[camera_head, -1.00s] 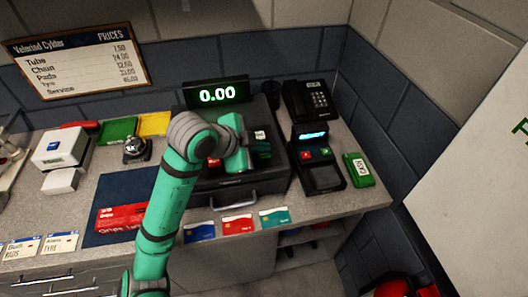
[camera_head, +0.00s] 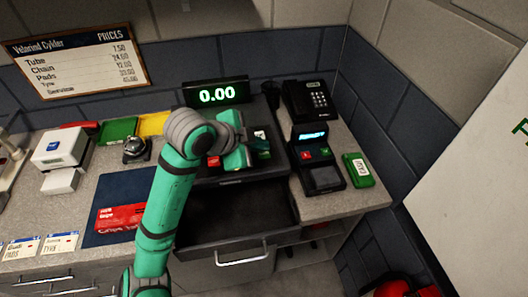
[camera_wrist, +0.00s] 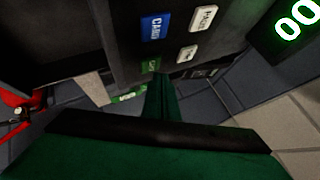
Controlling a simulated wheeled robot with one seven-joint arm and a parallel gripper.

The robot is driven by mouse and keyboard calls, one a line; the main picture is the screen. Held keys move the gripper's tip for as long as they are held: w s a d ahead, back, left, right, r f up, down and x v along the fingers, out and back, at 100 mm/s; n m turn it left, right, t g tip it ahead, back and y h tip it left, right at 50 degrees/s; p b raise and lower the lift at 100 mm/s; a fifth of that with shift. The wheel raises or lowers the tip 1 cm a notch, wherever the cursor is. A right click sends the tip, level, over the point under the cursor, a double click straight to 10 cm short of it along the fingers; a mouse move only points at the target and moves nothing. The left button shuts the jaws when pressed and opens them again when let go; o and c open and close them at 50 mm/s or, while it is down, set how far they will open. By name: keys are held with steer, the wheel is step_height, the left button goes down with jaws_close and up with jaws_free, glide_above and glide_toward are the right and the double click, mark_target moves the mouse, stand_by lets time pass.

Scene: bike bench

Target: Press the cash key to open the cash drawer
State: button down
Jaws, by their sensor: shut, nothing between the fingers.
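The cash register (camera_head: 225,174) stands on the counter below a green display reading 0.00 (camera_head: 216,94). Its cash drawer (camera_head: 230,212) is slid out at the front, dark and apparently empty inside. My gripper (camera_head: 263,148) is over the register's key area, shut and empty. In the wrist view my closed fingers (camera_wrist: 162,82) reach to a green key (camera_wrist: 150,66), mostly hidden, its label unreadable. Whether they touch it I cannot tell. A blue CARD key (camera_wrist: 155,26) and white keys (camera_wrist: 203,18) lie beside it.
A card terminal (camera_head: 318,160), a black phone (camera_head: 309,98) and a green box (camera_head: 358,169) stand to the right. A blue mat (camera_head: 120,190) with a red box (camera_head: 120,218) lies left.

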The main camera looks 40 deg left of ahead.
mark_target(260, 155)
step_height(260, 155, up, 6)
stand_by(0.7)
stand_by(0.8)
